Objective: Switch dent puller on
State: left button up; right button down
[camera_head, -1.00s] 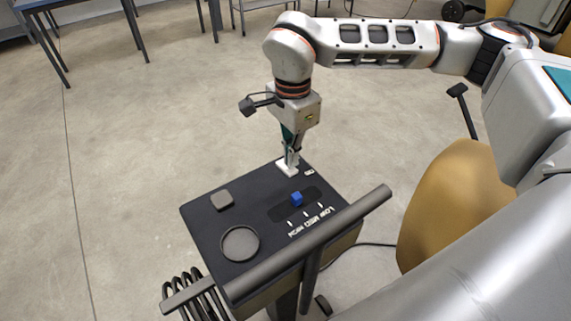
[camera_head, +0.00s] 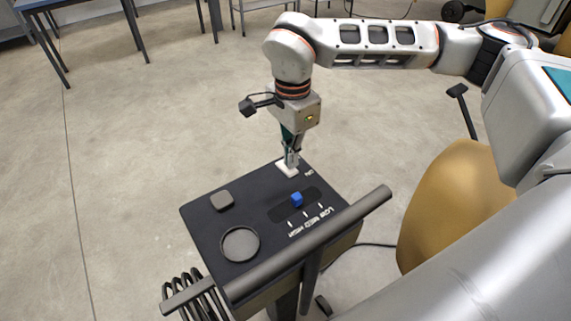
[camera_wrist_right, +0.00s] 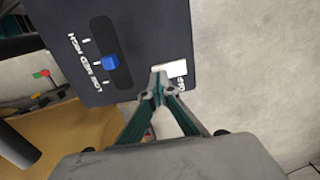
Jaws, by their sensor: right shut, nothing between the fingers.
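The dent puller's dark control panel (camera_head: 262,185) tops a stand below my right arm. Its small white rocker switch (camera_head: 285,169) sits at the far edge, with small lettering beside it that I cannot read surely. My right gripper (camera_head: 291,163) points down with shut, empty fingertips at the switch, touching or just above it. In the right wrist view the fingertips (camera_wrist_right: 157,88) overlap the left part of the white switch (camera_wrist_right: 174,69) and hide some of it. I cannot tell which way the rocker is tilted. My left gripper is out of view.
A blue slider knob (camera_head: 296,199) sits in a slot marked LOW, MED, HIGH. A grey square pad (camera_head: 222,200) and a round dish (camera_head: 240,244) are on the panel. A dark handle bar (camera_head: 330,238) crosses its near side. Open floor lies to the left.

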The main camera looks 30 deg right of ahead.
aim_at(291, 171)
jog(key=shift+f, duration=0.2)
jog(key=shift+f+b, duration=0.5)
jog(key=shift+f, duration=0.45)
dwell(0.6)
jog(key=shift+r, duration=0.1)
jog(key=shift+r+p, duration=1.65)
jog(key=shift+r, duration=0.45)
jog(key=shift+r+p, duration=1.1)
jog(key=shift+r, duration=0.3)
jog(key=shift+f, duration=0.1)
